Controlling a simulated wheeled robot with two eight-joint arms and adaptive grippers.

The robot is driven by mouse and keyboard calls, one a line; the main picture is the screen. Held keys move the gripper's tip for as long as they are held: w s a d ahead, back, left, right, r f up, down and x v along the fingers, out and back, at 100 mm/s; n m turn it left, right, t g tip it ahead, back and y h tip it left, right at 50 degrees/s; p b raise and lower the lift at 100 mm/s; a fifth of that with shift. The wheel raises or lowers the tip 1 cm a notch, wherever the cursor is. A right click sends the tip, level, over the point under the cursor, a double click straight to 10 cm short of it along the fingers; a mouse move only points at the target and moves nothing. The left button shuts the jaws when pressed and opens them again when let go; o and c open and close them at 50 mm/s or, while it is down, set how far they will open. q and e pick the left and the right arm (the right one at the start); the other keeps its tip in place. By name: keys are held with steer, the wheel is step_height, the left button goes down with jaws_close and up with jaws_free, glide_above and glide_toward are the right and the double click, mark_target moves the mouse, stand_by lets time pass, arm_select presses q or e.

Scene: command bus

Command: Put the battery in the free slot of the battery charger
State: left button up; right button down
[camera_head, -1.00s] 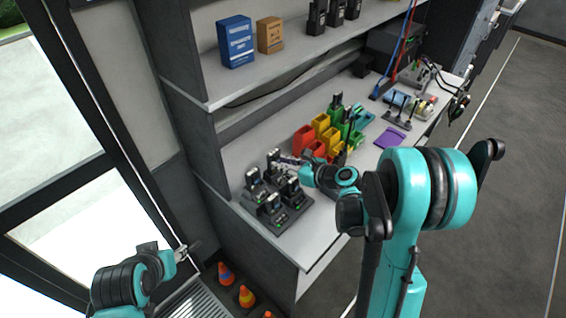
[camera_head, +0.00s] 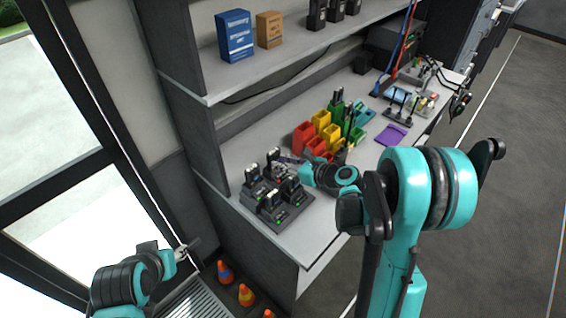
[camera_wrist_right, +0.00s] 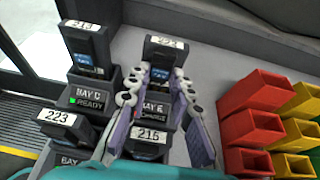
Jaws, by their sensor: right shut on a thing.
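The battery charger (camera_head: 268,212) stands at the near left end of the bench, with several dark batteries upright in its bays. Other batteries show labels "213" (camera_wrist_right: 85,45), "223" (camera_wrist_right: 66,128) and "215" (camera_wrist_right: 150,143). My left gripper (camera_head: 190,245) hangs away from the bench, its opening unclear.
Red, yellow and green bins (camera_head: 323,133) stand right of the charger, close to my right gripper. A purple item (camera_head: 393,135) lies farther along the bench. A shelf (camera_head: 290,60) with boxes overhangs the back. Small orange cones (camera_head: 245,295) stand below on the floor.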

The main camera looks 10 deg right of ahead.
steer(key=shift+f, duration=0.1)
steer(key=c, duration=1.3)
jaws_free()
steer(key=shift+o, duration=0.2)
steer(key=v, duration=1.2)
